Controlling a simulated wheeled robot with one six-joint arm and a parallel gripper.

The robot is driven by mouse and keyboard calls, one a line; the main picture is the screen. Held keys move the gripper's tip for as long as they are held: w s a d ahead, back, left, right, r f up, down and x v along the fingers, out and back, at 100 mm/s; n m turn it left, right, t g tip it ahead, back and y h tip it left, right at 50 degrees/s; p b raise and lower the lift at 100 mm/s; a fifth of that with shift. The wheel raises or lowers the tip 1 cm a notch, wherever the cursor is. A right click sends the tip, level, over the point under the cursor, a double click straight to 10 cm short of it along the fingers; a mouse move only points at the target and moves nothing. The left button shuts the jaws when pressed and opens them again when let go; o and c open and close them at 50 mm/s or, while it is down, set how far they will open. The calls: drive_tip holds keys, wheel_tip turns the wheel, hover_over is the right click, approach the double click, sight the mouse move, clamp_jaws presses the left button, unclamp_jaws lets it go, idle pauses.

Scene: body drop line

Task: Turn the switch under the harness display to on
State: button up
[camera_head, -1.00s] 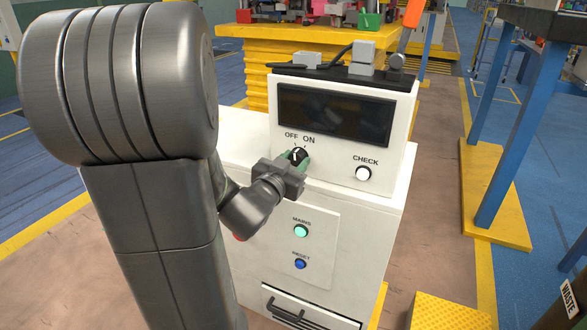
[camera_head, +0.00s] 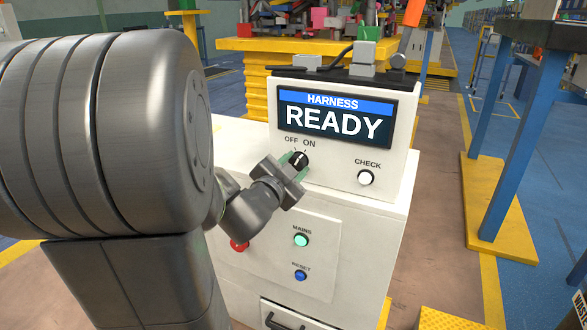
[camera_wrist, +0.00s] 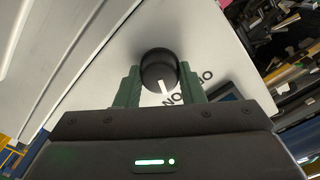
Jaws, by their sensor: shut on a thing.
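The harness display (camera_head: 334,118) is lit and reads "HARNESS READY". The black rotary switch (camera_head: 299,159) sits below its lower left, under the labels OFF and ON. Its white mark points up and right, toward ON. In the wrist view the switch (camera_wrist: 158,70) stands between the two green fingers, its white mark toward the ON label. My gripper (camera_head: 293,163) is shut on the switch, and its fingers partly hide the knob in the head view. The gripper also shows in the wrist view (camera_wrist: 160,88).
A white CHECK button (camera_head: 365,178) is right of the switch. Below are a green MAINS button (camera_head: 301,240), a blue RESET button (camera_head: 300,275) and a red button (camera_head: 239,246). A green lamp (camera_head: 369,34) tops the unit. A blue-legged table (camera_head: 512,140) stands right.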

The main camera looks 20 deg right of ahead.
idle(0.3)
drive_tip(key=o, duration=1)
drive_tip(key=shift+a, duration=0.1)
drive_tip(key=p+v, duration=0.3)
drive_tip(key=v, duration=1)
drive_tip(key=shift+s+a, duration=0.2)
drive_tip(key=shift+a, duration=0.1)
drive_tip(key=shift+d, duration=0.1)
drive_tip(key=b+x, duration=0.3)
drive_tip(key=x, duration=1)
drive_tip(key=shift+w+d, duration=0.2)
drive_tip(key=shift+d, duration=0.1)
drive_tip(key=shift+a, duration=0.1)
